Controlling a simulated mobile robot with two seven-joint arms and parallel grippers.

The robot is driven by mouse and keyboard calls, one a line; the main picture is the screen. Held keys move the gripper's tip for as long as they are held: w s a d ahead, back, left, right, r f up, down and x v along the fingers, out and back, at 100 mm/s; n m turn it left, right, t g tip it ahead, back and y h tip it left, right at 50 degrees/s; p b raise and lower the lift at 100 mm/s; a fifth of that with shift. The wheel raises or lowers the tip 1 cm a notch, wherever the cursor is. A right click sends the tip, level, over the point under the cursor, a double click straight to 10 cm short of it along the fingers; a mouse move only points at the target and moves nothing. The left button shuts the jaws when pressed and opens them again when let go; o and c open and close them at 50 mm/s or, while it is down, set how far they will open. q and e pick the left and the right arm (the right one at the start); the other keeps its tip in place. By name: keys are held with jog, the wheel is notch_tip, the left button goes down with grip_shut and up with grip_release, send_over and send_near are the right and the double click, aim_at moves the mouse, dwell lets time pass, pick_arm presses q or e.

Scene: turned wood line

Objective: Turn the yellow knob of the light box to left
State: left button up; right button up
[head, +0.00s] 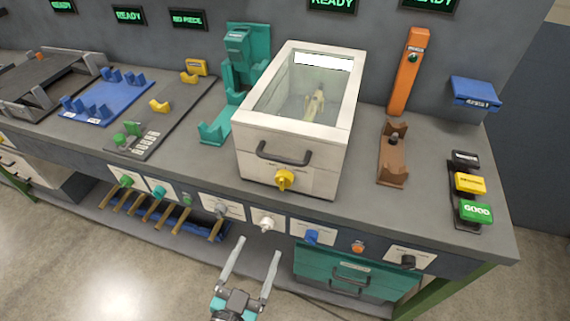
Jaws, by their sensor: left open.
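The light box (290,158) is a cream box with a glass top, standing on the grey workbench near the middle of the head view. Its yellow knob (285,179) sits low on the front face, below a dark handle (283,154). A light-coloured turned piece shows blurred through the glass. My left gripper (255,248) is open and empty in front of the bench, below and a little left of the yellow knob, apart from it. My right gripper is not in view.
A row of knobs, including a white one (266,223) and a blue one (312,236), lines the bench front below the box. A brown cradle (393,160) and green, yellow and black buttons stand right. Blue and teal (216,130) fixtures stand left.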

aim_at(282, 185)
pick_arm(q)
jog(key=shift+t, duration=0.4)
jog(key=r+x, duration=0.1)
jog(key=x, duration=0.4)
jog(key=r+x, duration=0.1)
jog(key=x, duration=0.4)
jog(key=r+b+x, duration=0.1)
jog(key=x, duration=0.4)
jog(key=shift+w+d+r, duration=0.3)
jog(key=shift+r, duration=0.05)
grip_shut()
